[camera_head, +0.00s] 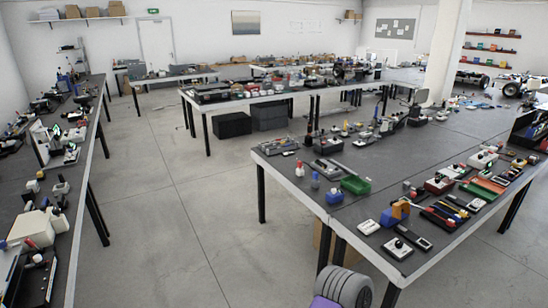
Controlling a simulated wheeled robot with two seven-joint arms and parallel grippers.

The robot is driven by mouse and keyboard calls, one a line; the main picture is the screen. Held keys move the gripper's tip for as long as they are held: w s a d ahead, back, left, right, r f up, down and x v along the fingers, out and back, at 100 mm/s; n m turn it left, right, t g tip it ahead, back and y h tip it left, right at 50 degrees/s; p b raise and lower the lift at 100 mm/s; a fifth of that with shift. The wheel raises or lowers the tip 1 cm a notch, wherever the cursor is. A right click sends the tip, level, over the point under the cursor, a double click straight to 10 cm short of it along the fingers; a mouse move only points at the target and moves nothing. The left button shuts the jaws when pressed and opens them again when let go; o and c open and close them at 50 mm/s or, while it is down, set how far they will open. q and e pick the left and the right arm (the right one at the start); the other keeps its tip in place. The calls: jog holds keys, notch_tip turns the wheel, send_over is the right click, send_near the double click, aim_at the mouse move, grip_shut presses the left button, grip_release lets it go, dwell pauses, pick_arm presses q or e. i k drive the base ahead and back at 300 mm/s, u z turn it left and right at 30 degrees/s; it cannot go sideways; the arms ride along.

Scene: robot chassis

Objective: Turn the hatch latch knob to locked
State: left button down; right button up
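I cannot pick out the hatch latch knob for certain; the objects are small at this distance. Small white plates with dark knobs lie near the front corner of the right table (310,208), one a white and dark unit (398,249) and another a white plate (368,227). A wheeled chassis (512,88) stands at the far right, with no latch or hatch readable on it.
A long table (75,235) runs along the left, crowded with devices. More loaded tables stand at the back, with black boxes (232,124) under one. The floor (170,210) between the tables is clear.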

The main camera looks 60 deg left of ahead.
aim_at(56, 211)
jog(key=u, duration=2.95)
jog(key=i, duration=3.8)
jog(key=z, duration=1.9)
